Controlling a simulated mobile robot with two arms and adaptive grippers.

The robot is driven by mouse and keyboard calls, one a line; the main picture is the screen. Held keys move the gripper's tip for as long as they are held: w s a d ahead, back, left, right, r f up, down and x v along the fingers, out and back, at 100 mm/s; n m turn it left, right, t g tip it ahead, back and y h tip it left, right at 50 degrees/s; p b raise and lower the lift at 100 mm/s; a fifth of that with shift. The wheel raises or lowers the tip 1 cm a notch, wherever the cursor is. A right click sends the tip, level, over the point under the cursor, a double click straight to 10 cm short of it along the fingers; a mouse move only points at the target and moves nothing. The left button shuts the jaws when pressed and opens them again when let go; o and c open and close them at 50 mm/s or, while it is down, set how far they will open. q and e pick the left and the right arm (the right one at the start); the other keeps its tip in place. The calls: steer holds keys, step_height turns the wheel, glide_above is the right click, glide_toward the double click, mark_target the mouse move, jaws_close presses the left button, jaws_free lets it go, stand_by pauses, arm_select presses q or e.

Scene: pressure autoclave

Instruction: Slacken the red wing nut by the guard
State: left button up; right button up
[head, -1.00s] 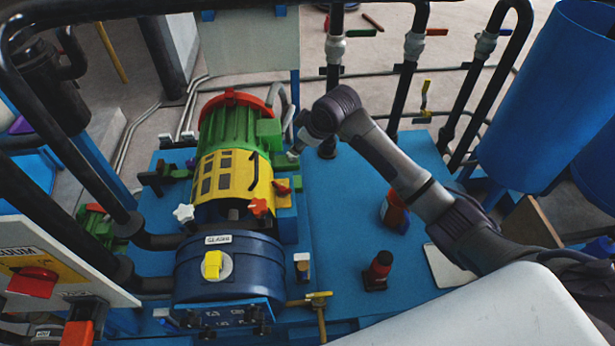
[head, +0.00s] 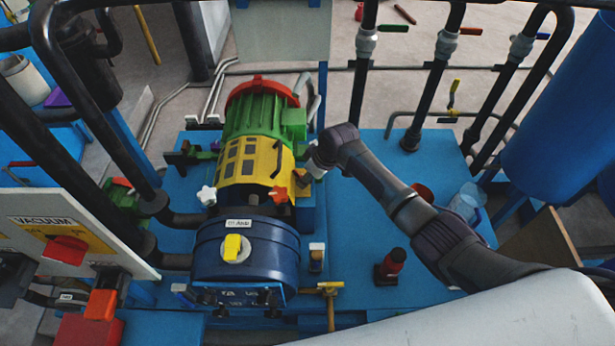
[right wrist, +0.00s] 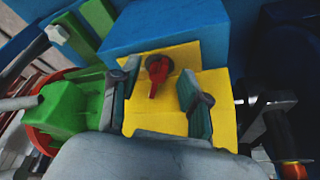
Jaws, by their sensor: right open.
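The red wing nut (right wrist: 158,72) stands on a yellow plate (right wrist: 180,58) in the right wrist view. The yellow slotted guard (head: 240,165) sits between the green motor and the blue drum in the head view. My right gripper (right wrist: 160,95) is open, one finger on each side of the wing nut, with a visible gap around it. I cannot tell how deep the fingers reach. In the head view my right gripper (head: 313,170) is just right of the guard and largely covers the wing nut's spot. My left gripper is not in view.
An orange star knob (head: 278,194) and a white star knob (head: 207,195) flank the guard's lower edge. The green motor (head: 255,118) is behind. Dark pipes (head: 435,90) rise at the back.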

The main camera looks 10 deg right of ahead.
steer(key=shift+w+a+f, duration=0.15)
steer(key=shift+w+f, duration=0.05)
steer(key=shift+f, duration=0.35)
jaws_close()
